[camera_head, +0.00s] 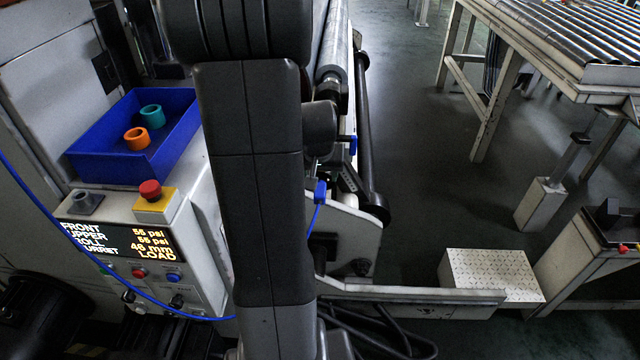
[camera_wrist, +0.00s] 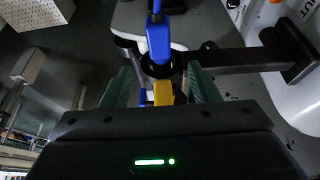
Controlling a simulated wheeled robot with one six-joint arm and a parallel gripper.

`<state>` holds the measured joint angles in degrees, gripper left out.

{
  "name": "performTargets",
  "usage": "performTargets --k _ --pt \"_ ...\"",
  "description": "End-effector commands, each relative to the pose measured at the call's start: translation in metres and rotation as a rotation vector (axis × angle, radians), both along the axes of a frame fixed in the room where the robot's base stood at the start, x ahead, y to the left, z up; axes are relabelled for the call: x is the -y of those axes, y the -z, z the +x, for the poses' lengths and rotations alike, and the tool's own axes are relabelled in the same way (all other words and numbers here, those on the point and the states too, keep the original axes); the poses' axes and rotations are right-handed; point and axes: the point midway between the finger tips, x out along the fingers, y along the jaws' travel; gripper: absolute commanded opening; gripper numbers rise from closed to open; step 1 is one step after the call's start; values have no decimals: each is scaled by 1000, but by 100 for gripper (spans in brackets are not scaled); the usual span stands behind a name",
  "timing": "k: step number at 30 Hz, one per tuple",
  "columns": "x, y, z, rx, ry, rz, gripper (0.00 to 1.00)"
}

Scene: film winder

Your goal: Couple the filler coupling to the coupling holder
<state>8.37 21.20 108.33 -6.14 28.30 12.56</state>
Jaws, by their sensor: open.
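In the wrist view a blue coupling (camera_wrist: 158,42) with a blue hose at its upper end stands in the middle, which looks like the filler coupling. Its lower end meets a black ring (camera_wrist: 150,70), likely the coupling holder; I cannot tell whether it is locked in. A yellow piece (camera_wrist: 163,93) shows below the ring. My gripper (camera_wrist: 163,85) is open, with one green finger on each side of the ring and yellow piece, apparently apart from them. In the head view a small blue fitting (camera_head: 320,190) with a blue hose shows right of my arm; my gripper is hidden there.
A dark bar (camera_wrist: 240,60) runs right from near the ring. In the head view, a blue tray (camera_head: 95,135) holds an orange ring (camera_head: 136,138) and a teal ring (camera_head: 152,116). A control panel (camera_head: 118,240) reads LOAD. Rollers (camera_head: 365,130) stand right of my arm; open floor lies beyond.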

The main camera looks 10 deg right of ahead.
Motion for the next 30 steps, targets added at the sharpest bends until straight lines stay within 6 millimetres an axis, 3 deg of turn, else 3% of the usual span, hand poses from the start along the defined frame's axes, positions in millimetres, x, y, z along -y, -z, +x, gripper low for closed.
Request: performTargets --k 9,15,29,30 --pt "5 47 17 -3 -1 0 55" --pt "8 65 25 -2 0 0 55" --pt "8 73 29 0 -1 0 55" --pt "8 73 29 0 -1 0 47"
